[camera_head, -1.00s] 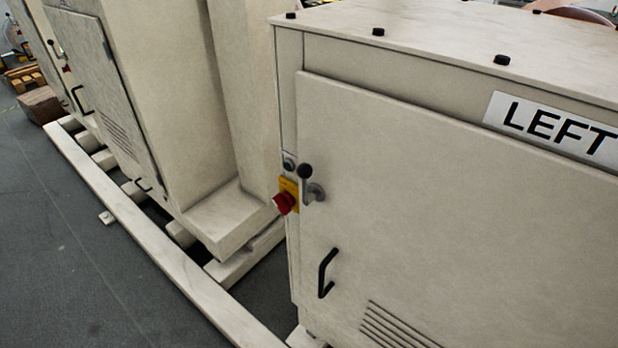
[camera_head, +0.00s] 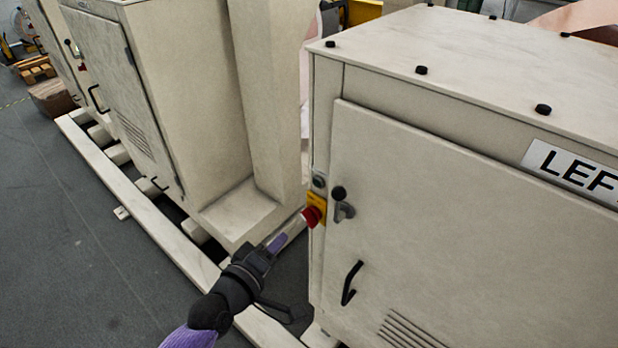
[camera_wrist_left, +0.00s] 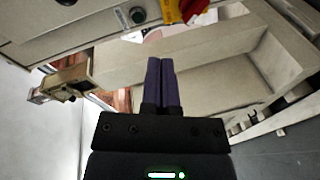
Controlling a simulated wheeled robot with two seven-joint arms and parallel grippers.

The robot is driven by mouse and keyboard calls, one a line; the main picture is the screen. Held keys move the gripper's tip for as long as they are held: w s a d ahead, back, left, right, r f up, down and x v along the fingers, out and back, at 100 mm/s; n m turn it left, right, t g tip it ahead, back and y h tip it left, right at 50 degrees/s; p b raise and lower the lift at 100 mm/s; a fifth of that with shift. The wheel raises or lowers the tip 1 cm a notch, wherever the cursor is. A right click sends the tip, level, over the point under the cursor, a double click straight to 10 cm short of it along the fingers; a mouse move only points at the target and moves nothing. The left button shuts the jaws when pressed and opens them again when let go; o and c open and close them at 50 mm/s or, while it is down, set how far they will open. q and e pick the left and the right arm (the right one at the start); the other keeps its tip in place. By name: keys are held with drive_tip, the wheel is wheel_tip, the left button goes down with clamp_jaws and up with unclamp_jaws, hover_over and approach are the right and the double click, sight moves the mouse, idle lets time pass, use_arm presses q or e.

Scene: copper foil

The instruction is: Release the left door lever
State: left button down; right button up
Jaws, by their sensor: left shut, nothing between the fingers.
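The cabinet marked LEFT has a closed pale door (camera_head: 470,220). Its door lever (camera_head: 344,211) is a grey handle with a black ball knob at the upper end, near the door's left edge. The lever stands roughly upright. My left gripper (camera_head: 277,241) is in front of the cabinet's left side, lower and left of the lever, apart from it. Its purple fingers are together and empty, as the left wrist view (camera_wrist_left: 161,82) also shows. I cannot make out the lever in the wrist view. My right gripper is not in view.
A red knob (camera_head: 313,215) on a yellow plate sits just left of the lever; it also shows in the wrist view (camera_wrist_left: 192,8). A black door handle (camera_head: 350,283) is below. Another pale machine (camera_head: 190,90) stands left, with a long rail (camera_head: 150,223) along the floor.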

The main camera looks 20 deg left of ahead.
sight(336, 191)
use_arm(q)
wheel_tip(336, 191, up, 8)
drive_tip(key=n+t+h, duration=0.1)
drive_tip(key=t, duration=0.1)
drive_tip(key=shift+w+r+n, duration=0.15)
drive_tip(key=shift+w+n, duration=0.15)
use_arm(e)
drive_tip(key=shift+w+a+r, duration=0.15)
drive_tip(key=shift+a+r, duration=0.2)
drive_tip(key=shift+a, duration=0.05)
use_arm(q)
drive_tip(key=shift+w, duration=0.1)
drive_tip(key=w+d, duration=0.1)
drive_tip(key=w, duration=0.1)
drive_tip(key=w+d, duration=0.2)
drive_tip(key=w, duration=0.1)
drive_tip(key=w+d, duration=0.2)
drive_tip(key=shift+w+p, duration=0.3)
drive_tip(key=shift+w, duration=0.1)
drive_tip(key=shift+s+d+f, duration=0.15)
drive_tip(key=shift+d+f, duration=0.1)
drive_tip(key=shift+f, duration=0.05)
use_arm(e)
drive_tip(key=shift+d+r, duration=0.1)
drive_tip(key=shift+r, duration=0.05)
